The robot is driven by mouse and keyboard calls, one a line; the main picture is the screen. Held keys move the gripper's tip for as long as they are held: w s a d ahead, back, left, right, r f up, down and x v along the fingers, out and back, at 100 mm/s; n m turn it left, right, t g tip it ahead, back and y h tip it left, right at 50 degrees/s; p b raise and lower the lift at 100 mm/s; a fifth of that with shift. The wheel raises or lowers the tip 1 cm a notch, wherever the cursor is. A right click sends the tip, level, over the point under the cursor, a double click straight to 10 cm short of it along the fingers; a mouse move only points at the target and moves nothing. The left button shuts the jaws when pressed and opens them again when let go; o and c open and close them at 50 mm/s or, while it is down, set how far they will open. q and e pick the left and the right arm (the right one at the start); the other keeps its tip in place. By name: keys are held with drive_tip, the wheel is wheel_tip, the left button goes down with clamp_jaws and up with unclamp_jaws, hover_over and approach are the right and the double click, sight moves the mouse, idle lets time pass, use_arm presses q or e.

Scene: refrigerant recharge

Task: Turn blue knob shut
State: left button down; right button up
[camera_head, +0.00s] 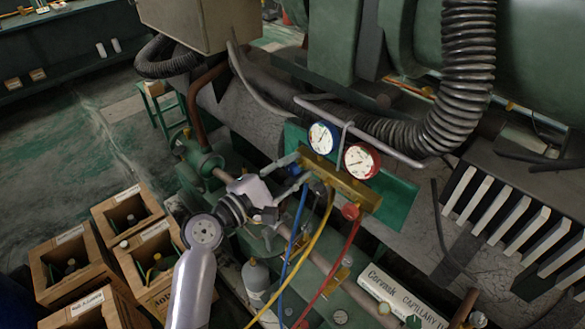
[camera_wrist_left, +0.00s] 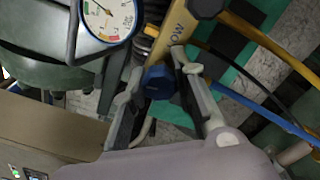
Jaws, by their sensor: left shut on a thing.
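The blue knob (camera_wrist_left: 158,82) sits at the end of the brass manifold (camera_wrist_left: 190,22). In the wrist view it lies between the fingers of my left gripper (camera_wrist_left: 155,75), which is shut on it. In the head view my left gripper (camera_head: 292,174) reaches from the lower left to the left end of the manifold (camera_head: 343,186), and its fingers mostly hide the knob. A blue-rimmed gauge (camera_head: 323,137) and a red-rimmed gauge (camera_head: 362,160) stand on the manifold. A red knob (camera_head: 350,211) is at its other end. My right gripper is not in view.
Blue (camera_head: 292,240), yellow (camera_head: 318,240) and red (camera_head: 335,268) hoses hang below the manifold. A black corrugated hose (camera_head: 466,70) passes behind the gauges. Wooden crates (camera_head: 127,212) stand at lower left. A white labelled box (camera_head: 400,300) lies at lower right.

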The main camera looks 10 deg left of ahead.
use_arm(q)
drive_tip(key=shift+f+m, duration=0.1)
drive_tip(key=shift+m, duration=0.3)
drive_tip(key=m, duration=0.4)
drive_tip(key=shift+m+b, duration=0.35)
drive_tip(key=shift+m, duration=0.05)
drive_tip(key=m, duration=0.4)
drive_tip(key=shift+m, duration=0.3)
drive_tip(key=m, duration=0.4)
drive_tip(key=shift+m, duration=0.3)
drive_tip(key=m+p, duration=0.1)
drive_tip(key=m, duration=0.4)
drive_tip(key=shift+m, duration=0.3)
drive_tip(key=c, duration=1.3)
unclamp_jaws()
